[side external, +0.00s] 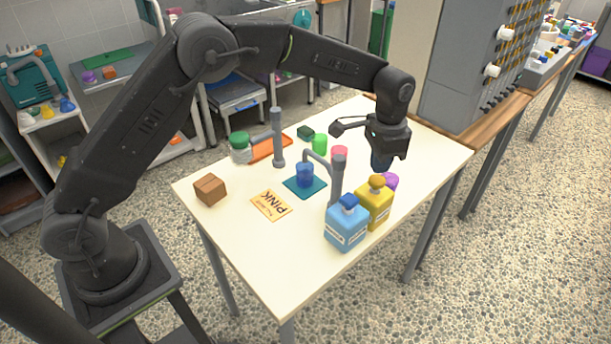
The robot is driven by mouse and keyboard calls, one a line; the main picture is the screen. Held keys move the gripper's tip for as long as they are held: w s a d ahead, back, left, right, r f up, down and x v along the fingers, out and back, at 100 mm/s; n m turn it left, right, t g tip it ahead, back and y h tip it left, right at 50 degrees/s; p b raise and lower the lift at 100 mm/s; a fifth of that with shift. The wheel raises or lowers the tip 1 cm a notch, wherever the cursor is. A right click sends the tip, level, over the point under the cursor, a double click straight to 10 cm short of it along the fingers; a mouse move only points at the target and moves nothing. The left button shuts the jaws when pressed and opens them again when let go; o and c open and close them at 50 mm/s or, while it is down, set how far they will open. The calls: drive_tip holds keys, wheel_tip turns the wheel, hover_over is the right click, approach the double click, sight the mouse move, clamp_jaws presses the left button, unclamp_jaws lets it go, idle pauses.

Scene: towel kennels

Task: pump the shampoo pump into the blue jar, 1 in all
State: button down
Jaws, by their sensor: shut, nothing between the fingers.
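The blue jar (305,176) stands on a teal mat (291,187) near the middle of the table. A grey post with a curved spout (336,183) stands just right of it, the spout end near the jar's top. A blue bottle (346,230) with a blue top and a yellow bottle (375,207) with an amber top stand at the front right. Their labels are too small to read, so I cannot tell which pump is the shampoo. My gripper (382,163) is shut and empty, pointing down behind the yellow bottle, apart from its top.
A purple item (390,181) sits partly hidden behind the yellow bottle. A pink item (339,154), green cup (320,144), second grey post (277,140), green-lidded jar (240,148) and brown box (210,190) stand around. The front left table is clear.

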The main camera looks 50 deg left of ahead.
sight(377, 178)
idle(0.4)
drive_tip(key=shift+f, duration=1.9)
drive_tip(key=shift+r, duration=1.9)
drive_tip(key=shift+r, duration=3)
